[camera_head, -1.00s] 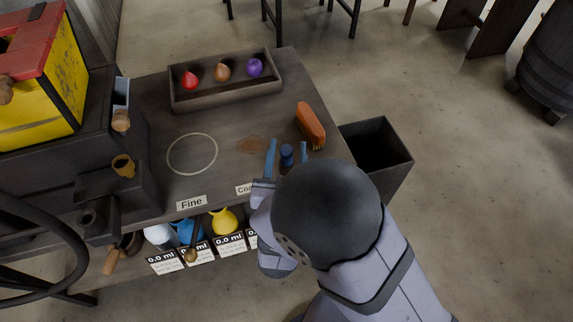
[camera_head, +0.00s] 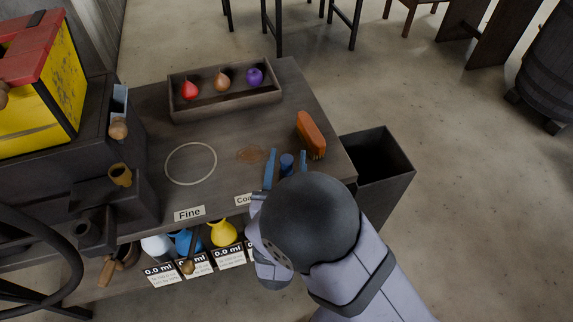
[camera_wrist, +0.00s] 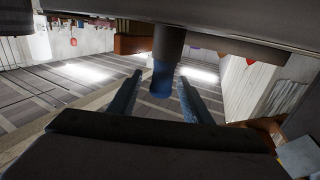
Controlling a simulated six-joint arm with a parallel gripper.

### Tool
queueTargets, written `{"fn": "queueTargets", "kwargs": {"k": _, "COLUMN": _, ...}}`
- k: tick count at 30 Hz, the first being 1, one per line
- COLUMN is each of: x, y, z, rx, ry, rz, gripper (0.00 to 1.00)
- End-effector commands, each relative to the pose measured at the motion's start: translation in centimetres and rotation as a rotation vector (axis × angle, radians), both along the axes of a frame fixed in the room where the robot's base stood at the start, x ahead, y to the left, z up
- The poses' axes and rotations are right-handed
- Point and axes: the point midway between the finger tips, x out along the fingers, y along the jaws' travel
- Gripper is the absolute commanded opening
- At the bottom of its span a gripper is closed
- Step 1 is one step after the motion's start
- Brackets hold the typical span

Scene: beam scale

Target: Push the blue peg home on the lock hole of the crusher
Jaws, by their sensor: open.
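The blue peg (camera_head: 286,163) stands between the two fingers of my gripper (camera_head: 286,168) over the front right of the table. In the wrist view the peg's blue end (camera_wrist: 162,79) shows under a dark cylinder, with a gap to each finger of my gripper (camera_wrist: 158,98). My gripper is open around the peg, not clamped on it. A dark machine with a yellow, red-topped box (camera_head: 38,85) stands at the left; I cannot tell whether it is the crusher. I cannot make out the lock hole.
An orange brush (camera_head: 311,135) lies right of the peg, and a dark open bin (camera_head: 392,185) stands beyond the table's right edge. A tray (camera_head: 225,105) with red, brown and purple items is at the back. Several vessels, including a yellow one (camera_head: 223,233), sit below the front edge.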

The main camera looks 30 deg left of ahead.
Motion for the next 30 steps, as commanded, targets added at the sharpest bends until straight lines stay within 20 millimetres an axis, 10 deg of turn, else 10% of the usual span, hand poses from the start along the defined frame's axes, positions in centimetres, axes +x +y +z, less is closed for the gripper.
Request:
{"fn": "queueTargets", "kwargs": {"k": 18, "x": 3.6, "y": 1.7, "z": 0.1, "rx": -0.001, "ry": 0.0, "rz": 0.0, "gripper": 0.45}}
{"fn": "queueTargets", "kwargs": {"k": 24, "x": 3.6, "y": 1.7, "z": 0.1, "rx": -0.001, "ry": 0.0, "rz": 0.0, "gripper": 0.01}}
{"fn": "queueTargets", "kwargs": {"k": 30, "x": 3.6, "y": 1.7, "z": 0.1, "rx": -0.001, "ry": -0.001, "rz": 0.0, "gripper": 0.01}}
